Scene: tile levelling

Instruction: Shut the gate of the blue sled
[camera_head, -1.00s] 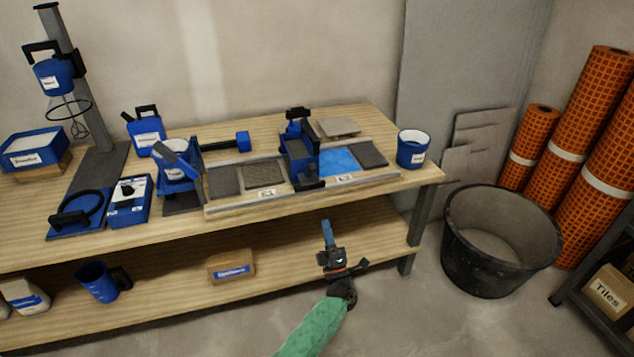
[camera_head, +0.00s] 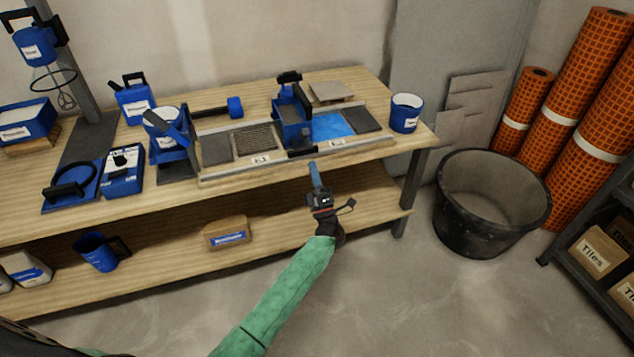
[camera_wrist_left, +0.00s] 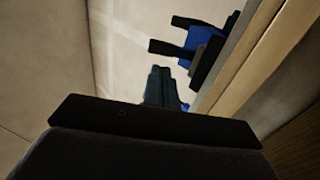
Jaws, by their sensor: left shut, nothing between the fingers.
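The blue sled (camera_head: 290,127) stands on the rails of the tiling board (camera_head: 215,180) on the bench, between a ridged grey patch and a bright blue patch. It has black parts on top and at its front foot. I cannot tell how its gate stands. My left gripper (camera_head: 313,168) is shut and empty, just in front of the bench edge, near the sled's front end and apart from it. In the left wrist view the closed fingers (camera_wrist_left: 163,88) point toward the bench side, with a blue and black object, probably the sled (camera_wrist_left: 200,42), beyond them.
A blue bucket (camera_head: 405,112) stands at the bench's right end. A black tub (camera_head: 490,205) stands on the floor at right. The lower shelf holds a small box (camera_head: 227,233).

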